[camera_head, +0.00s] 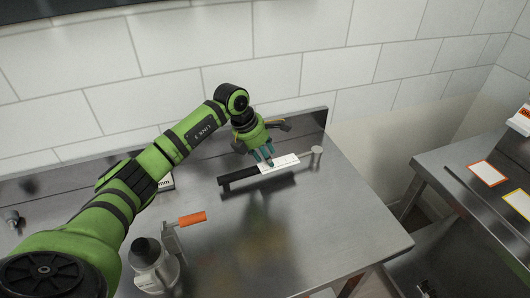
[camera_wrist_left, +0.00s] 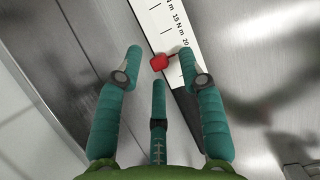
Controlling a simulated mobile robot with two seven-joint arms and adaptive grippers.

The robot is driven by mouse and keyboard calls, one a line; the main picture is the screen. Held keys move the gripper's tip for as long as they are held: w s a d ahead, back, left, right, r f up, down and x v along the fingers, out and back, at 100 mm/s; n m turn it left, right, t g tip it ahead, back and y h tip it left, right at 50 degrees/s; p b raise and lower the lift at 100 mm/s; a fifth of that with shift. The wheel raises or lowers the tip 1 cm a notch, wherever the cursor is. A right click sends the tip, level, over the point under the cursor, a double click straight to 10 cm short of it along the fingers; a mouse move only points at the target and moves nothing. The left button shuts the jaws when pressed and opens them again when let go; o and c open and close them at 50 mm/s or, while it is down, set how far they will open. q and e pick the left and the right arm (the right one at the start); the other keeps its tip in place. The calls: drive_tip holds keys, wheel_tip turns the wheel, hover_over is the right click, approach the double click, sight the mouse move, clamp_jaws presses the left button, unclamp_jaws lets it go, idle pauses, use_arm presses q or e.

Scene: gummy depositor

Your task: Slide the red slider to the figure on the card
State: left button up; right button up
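The red slider (camera_wrist_left: 160,62) shows in the left wrist view at the edge of a white printed scale (camera_wrist_left: 172,22) marked "15 N m" and "20". In the head view the scale lies on a black bar (camera_head: 238,176); the slider cannot be made out there. My left gripper (camera_head: 266,158) is over the bar with its teal fingers apart. The slider lies between the fingertips, close to the right one; I cannot tell whether they touch. A white card (camera_head: 166,183) with dark print is partly hidden behind my left arm; its figure is unreadable. My right gripper is not in view.
A grey device (camera_head: 148,256) with an orange handle (camera_head: 192,219) stands at the front left of the steel table (camera_head: 330,225). A round grey knob (camera_head: 317,150) is at the scale's right end. The table's right side is clear. Another bench (camera_head: 455,165) with orange-edged cards stands at right.

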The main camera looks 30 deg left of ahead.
sight(280, 159)
use_arm(q)
clamp_jaws()
drive_tip(key=shift+w+d+b, duration=0.25)
drive_tip(key=shift+b, duration=0.05)
drive_tip(key=w+d+b, duration=0.2)
drive_tip(key=shift+w+d+f, duration=0.1)
drive_tip(key=shift+w+d, duration=0.05)
drive_tip(key=shift+w, duration=0.25)
drive_tip(key=shift+w+d, duration=0.2)
drive_tip(key=shift+w, duration=0.1)
drive_tip(key=shift+a, duration=0.1)
drive_tip(key=shift+s, duration=0.1)
unclamp_jaws()
